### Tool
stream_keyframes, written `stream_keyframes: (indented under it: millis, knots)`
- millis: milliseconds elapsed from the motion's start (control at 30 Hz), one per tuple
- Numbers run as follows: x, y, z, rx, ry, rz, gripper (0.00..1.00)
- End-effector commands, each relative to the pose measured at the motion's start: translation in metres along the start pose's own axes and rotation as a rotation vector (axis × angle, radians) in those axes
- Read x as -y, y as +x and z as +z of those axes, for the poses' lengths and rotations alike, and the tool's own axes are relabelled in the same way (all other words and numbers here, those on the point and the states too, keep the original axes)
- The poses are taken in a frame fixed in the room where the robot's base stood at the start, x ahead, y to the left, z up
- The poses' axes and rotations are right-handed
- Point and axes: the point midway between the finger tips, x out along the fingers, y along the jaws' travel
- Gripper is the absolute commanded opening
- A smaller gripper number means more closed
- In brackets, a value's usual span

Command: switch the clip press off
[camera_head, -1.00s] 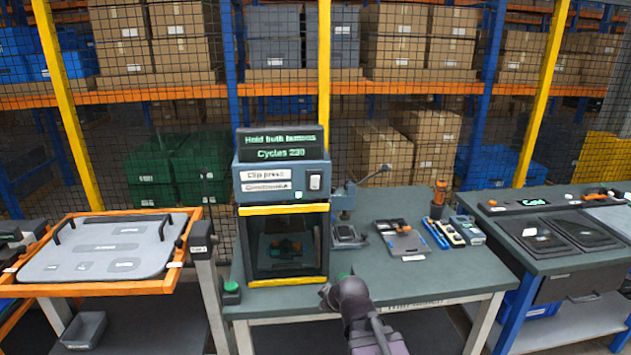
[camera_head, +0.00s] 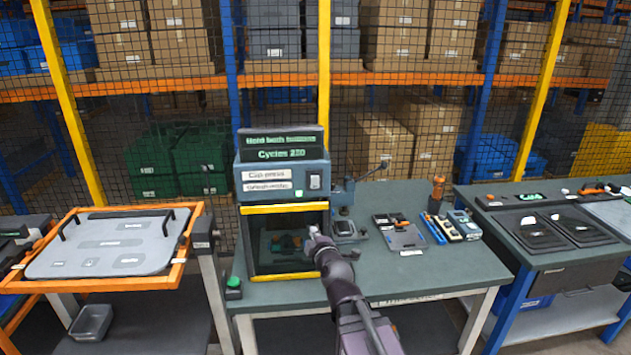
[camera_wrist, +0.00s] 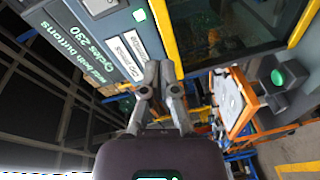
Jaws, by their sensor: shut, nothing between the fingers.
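The clip press (camera_head: 243,225) stands on the grey-green bench, with a lit display (camera_head: 281,146) reading "Cycles 230". Its light rocker switch (camera_head: 314,181) is on the front, right of the labels; its position is too small to read. A green lamp (camera_head: 298,193) is lit below. My gripper (camera_head: 317,234) is before the press's right side, below and apart from the switch. In the wrist view my gripper (camera_wrist: 160,78) is shut and empty, with the press's label panel (camera_wrist: 130,42) behind. A pale part at the top edge there appears to be the switch (camera_wrist: 98,5).
A green button (camera_head: 233,283) sits at the bench's left front and shows in the wrist view (camera_wrist: 278,78). A lever tool (camera_head: 343,200), a parts tray (camera_head: 404,238) and small tools stand right of the press. An orange-framed table (camera_head: 100,287) is at left.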

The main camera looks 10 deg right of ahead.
Motion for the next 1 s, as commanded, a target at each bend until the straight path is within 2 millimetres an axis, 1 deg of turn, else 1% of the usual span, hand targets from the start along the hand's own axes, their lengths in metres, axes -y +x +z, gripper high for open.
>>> stream_keyframes:
  millis: [33,200,300,400,600,1000]
  knots:
    - [-0.011,0.0,-0.001,0.01,-0.034,0.036,0.0]
    - [-0.038,-0.001,0.001,0.062,-0.147,0.146,0.0]
    - [-0.049,-0.003,0.002,0.093,-0.197,0.191,0.0]
    - [-0.056,-0.004,0.004,0.116,-0.232,0.219,0.0]
    - [-0.061,-0.005,0.005,0.136,-0.258,0.241,0.0]
    - [-0.061,-0.004,0.005,0.136,-0.259,0.241,0.0]
